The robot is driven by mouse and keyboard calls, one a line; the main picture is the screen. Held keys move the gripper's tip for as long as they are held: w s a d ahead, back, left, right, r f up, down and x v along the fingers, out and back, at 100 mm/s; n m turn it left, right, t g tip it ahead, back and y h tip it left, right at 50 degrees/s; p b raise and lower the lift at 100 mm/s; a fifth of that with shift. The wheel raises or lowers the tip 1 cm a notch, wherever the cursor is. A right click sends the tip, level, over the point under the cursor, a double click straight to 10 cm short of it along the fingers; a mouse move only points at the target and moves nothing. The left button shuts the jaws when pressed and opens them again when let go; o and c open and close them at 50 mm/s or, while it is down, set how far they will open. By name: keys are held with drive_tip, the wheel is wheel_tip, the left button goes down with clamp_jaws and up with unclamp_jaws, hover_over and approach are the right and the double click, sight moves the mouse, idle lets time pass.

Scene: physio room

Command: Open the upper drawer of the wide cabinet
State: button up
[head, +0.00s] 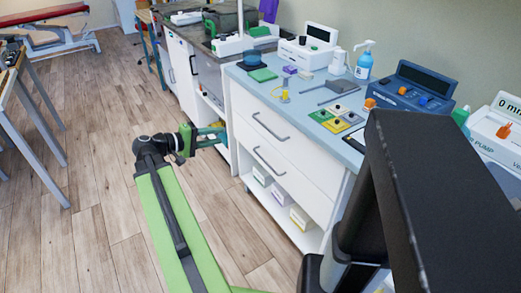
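The wide cabinet (236,128) is white with a pale blue top and stands right of centre in the head view. Its upper drawer (290,142) has a grey bar handle (270,127) and looks shut. A lower drawer (285,178) with a similar handle (269,162) is below it and also looks shut. My gripper (220,137), with green and dark parts, is left of the cabinet's front, apart from both handles. Its fingers appear spread, with nothing between them. The exact gap to the cabinet is hard to judge.
An open shelf with several small boxes (301,217) is below the drawers. Devices, a blue bottle (364,62) and coloured blocks stand on the cabinet top. Another cabinet (183,72) stands behind. A table (20,80) is at the left; the wooden floor (95,160) between is clear.

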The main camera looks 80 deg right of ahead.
drive_tip(key=s+r+b+x, duration=0.1)
drive_tip(key=b+x, duration=0.2)
drive_tip(key=x, duration=1.6)
drive_tip(key=shift+s+a+r+g, duration=0.25)
drive_tip(key=shift+s+g, duration=0.15)
clamp_jaws()
idle(0.4)
